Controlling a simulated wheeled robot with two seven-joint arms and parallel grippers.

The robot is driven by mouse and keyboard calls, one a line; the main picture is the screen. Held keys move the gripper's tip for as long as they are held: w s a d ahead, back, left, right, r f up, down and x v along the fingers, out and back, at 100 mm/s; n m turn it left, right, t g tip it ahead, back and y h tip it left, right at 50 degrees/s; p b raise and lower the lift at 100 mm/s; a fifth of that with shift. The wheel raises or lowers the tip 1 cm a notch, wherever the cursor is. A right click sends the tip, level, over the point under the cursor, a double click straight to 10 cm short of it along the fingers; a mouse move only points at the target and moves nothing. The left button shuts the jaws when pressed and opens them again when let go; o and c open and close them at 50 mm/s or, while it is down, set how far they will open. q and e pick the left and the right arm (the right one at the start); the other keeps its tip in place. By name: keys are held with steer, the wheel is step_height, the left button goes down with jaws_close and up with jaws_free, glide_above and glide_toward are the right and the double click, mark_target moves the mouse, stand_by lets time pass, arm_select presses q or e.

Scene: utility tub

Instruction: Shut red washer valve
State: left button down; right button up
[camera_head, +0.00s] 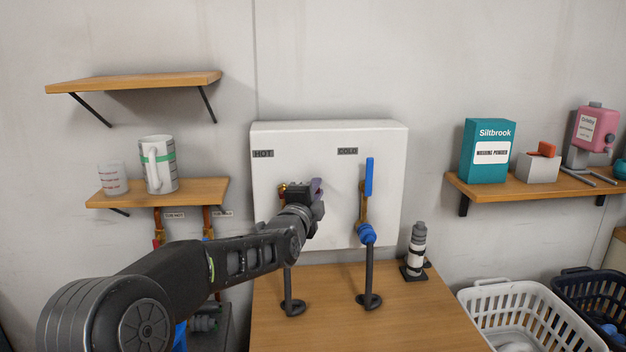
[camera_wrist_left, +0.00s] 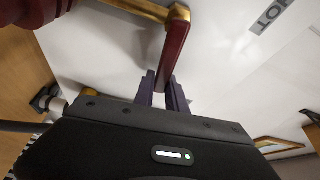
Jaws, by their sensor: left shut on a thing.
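The red washer valve's lever (camera_wrist_left: 174,50) shows in the left wrist view, joined to a brass body (camera_wrist_left: 145,9). Its free end lies between the fingers of my left gripper (camera_wrist_left: 166,92), which is shut on it. In the head view my left gripper (camera_head: 316,189) is in front of the white valve panel (camera_head: 335,220), below the HOT label (camera_head: 263,154). There it hides the red lever, and only a bit of brass (camera_head: 283,188) shows beside it. My right gripper is not in view.
The blue-handled cold valve (camera_head: 369,177) stands close to the right, its lever upright. Two grey hoses (camera_head: 288,285) come down to the wooden top (camera_head: 330,325). A shelf (camera_head: 212,190) with cups is at left.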

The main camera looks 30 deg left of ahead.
arm_select(q)
steer(key=shift+f+m+g+p, duration=0.35)
steer(key=shift+f+m, duration=0.15)
steer(key=shift+m, duration=0.2)
steer(key=shift+f, duration=0.1)
steer(key=c, duration=1.4)
jaws_free()
steer(key=shift+o, duration=0.2)
steer(key=b+v, duration=0.1)
steer(key=v, duration=0.6)
steer(key=shift+s, duration=0.4)
